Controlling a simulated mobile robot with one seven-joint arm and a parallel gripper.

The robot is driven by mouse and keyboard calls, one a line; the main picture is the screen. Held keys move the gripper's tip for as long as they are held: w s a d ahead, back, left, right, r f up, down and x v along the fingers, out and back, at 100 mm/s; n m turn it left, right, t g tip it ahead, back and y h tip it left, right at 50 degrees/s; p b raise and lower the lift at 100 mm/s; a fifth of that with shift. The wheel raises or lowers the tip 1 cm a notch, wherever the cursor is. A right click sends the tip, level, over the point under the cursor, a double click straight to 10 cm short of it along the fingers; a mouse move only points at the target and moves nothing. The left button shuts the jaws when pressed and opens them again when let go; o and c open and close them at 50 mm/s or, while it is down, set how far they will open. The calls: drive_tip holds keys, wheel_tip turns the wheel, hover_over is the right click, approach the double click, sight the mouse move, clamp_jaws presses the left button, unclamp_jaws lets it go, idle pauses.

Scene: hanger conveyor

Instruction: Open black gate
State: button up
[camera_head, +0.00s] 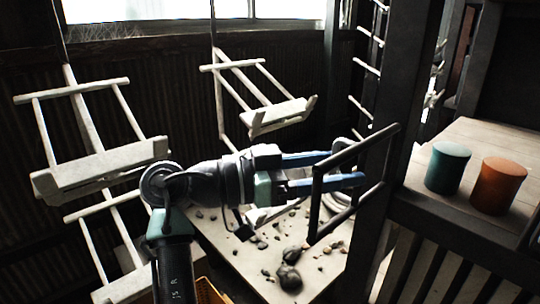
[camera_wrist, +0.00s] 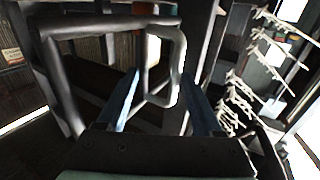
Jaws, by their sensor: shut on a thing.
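The black gate (camera_head: 316,208) is a rectangular frame of dark bars beside a dark wooden post, right of centre in the head view. In the wrist view its dark bars (camera_wrist: 62,85) run along the left and top. A rounded, lighter grey loop (camera_wrist: 179,65), which looks like its handle, stands between my fingers. My gripper (camera_head: 345,168) reaches in from the left with its blue fingers at the gate. It is shut on the gate's handle; the exact contact is partly hidden. The gripper also shows in the wrist view (camera_wrist: 162,84).
White hanging racks (camera_head: 105,163) and (camera_head: 280,113) hang left and behind my arm. A pale surface with scattered stones (camera_head: 289,277) lies below. A teal pot (camera_head: 447,168) and an orange pot (camera_head: 498,186) stand on a wooden table (camera_head: 490,135) at right. The dark post (camera_head: 388,100) stands close to my fingers.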

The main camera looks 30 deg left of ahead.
drive_tip(key=s+a, duration=0.1)
drive_tip(key=a, duration=0.9)
drive_tip(key=shift+s+b, duration=0.3)
drive_tip(key=shift+b, duration=0.15)
idle(0.5)
drive_tip(key=shift+a, duration=0.15)
drive_tip(key=v, duration=1.3)
drive_tip(key=shift+p, duration=0.3)
